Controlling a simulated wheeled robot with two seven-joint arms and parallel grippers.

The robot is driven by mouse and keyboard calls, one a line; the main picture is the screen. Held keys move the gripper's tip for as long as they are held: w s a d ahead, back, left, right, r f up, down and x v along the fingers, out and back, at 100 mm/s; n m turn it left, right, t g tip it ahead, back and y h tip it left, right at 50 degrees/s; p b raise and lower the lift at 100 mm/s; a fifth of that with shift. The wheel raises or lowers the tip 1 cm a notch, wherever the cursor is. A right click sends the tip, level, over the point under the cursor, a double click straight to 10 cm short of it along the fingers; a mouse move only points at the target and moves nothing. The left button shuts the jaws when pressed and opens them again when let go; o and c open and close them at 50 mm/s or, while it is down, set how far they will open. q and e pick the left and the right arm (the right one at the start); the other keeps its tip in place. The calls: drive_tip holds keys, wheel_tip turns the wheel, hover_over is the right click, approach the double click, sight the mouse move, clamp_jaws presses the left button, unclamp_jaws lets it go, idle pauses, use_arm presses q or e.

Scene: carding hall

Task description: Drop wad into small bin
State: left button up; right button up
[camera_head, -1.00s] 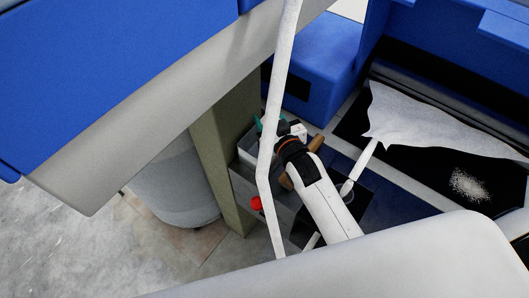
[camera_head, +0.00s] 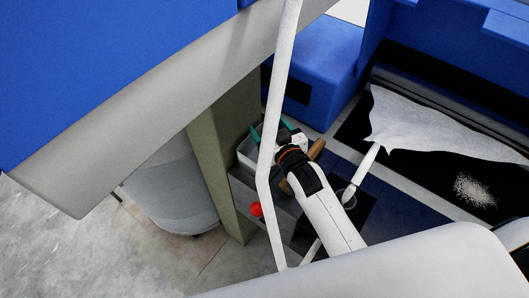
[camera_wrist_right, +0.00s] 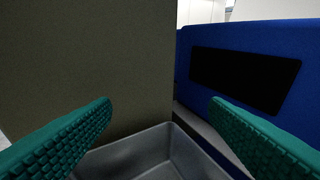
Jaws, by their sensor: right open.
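My right gripper (camera_head: 273,129) reaches in from the lower right in the head view, and its teal fingers stand apart. In the wrist view the right gripper (camera_wrist_right: 160,125) shows two green ridged fingers wide open with nothing between them. A small grey bin (camera_head: 246,152) sits just under and beside the gripper in the head view, partly hidden by a white bar. In the wrist view the open bin (camera_wrist_right: 150,150) lies below, between the fingers, and the part of its inside that shows looks empty. I cannot make out a wad. My left gripper is not in view.
An olive post (camera_head: 222,170) stands left of the bin and close ahead in the wrist view. A white bent bar (camera_head: 270,110) crosses before the gripper. A blue machine housing (camera_head: 318,75) is behind. White fibre (camera_head: 474,190) lies on a black surface at right.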

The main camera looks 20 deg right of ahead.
drive_tip(key=b+v, duration=0.2)
drive_tip(key=v, duration=0.9)
drive_tip(key=shift+s, duration=0.35)
